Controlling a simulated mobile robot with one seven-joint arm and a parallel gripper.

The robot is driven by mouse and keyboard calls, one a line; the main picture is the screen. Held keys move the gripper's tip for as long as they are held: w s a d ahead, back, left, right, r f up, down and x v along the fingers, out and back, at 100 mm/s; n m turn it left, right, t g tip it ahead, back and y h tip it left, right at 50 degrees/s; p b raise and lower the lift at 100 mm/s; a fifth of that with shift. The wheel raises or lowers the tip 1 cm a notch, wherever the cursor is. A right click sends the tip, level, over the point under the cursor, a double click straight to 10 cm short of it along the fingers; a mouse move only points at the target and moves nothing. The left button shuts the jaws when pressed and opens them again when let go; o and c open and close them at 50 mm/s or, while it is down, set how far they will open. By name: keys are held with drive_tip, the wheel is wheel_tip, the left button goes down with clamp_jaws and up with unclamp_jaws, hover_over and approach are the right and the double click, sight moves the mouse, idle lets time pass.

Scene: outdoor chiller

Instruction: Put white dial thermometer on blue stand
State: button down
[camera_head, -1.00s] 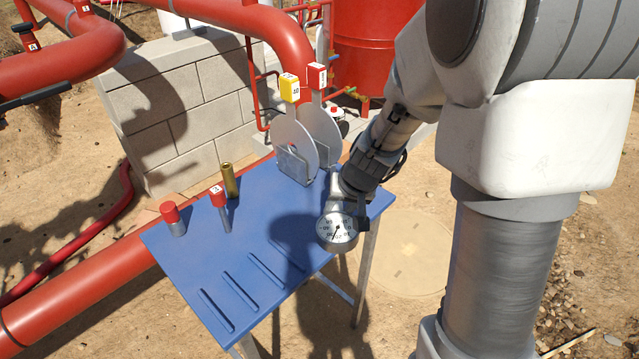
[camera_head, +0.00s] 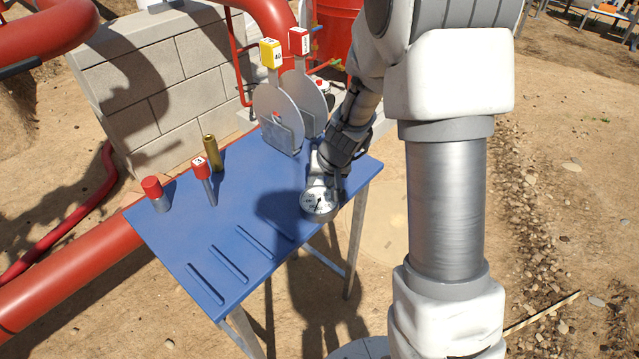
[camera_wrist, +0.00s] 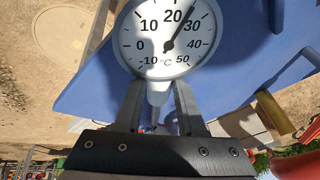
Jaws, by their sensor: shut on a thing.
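The white dial thermometer (camera_head: 319,202) is held in my gripper (camera_head: 325,180) by its stem, over the right part of the blue stand (camera_head: 180,228), near its edge. In the wrist view the dial (camera_wrist: 166,38) faces the camera, with a scale from -10 to 50 °C. There my gripper's two fingers (camera_wrist: 157,105) close on the stem below the dial. The blue stand (camera_wrist: 228,75) fills much of the background. I cannot tell whether the thermometer touches the stand's top.
On the stand are a red-capped cylinder (camera_head: 156,194), a red-tagged rod (camera_head: 204,181), a brass tube (camera_head: 213,153) and two grey discs with yellow (camera_head: 271,53) and red (camera_head: 299,41) tags. The middle is clear. A block wall (camera_head: 150,80) stands behind.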

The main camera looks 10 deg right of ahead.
drive_tip(key=shift+f+b, duration=0.35)
drive_tip(key=shift+b, duration=0.05)
drive_tip(key=c, duration=0.8)
unclamp_jaws()
drive_tip(key=shift+s, duration=0.1)
drive_tip(key=shift+r, duration=0.1)
drive_tip(key=shift+r+p, duration=0.2)
drive_tip(key=shift+p, duration=0.35)
drive_tip(key=s+a+r+n+p, duration=0.1)
drive_tip(key=s+r+p, duration=0.1)
drive_tip(key=s+r, duration=0.7)
drive_tip(key=s+r+n+p, duration=0.15)
drive_tip(key=s+r, duration=0.45)
drive_tip(key=r, duration=0.8)
drive_tip(key=shift+t+h, duration=0.5)
drive_tip(key=shift+h, duration=0.2)
drive_tip(key=s+r, duration=0.1)
drive_tip(key=s, duration=0.2)
drive_tip(key=s+d+r, duration=0.1)
drive_tip(key=s, duration=0.2)
drive_tip(key=s+r, duration=0.1)
drive_tip(key=s, duration=0.3)
drive_tip(key=shift+s+d+r, duration=0.1)
drive_tip(key=shift+d+r, duration=0.15)
drive_tip(key=shift+r, duration=0.1)
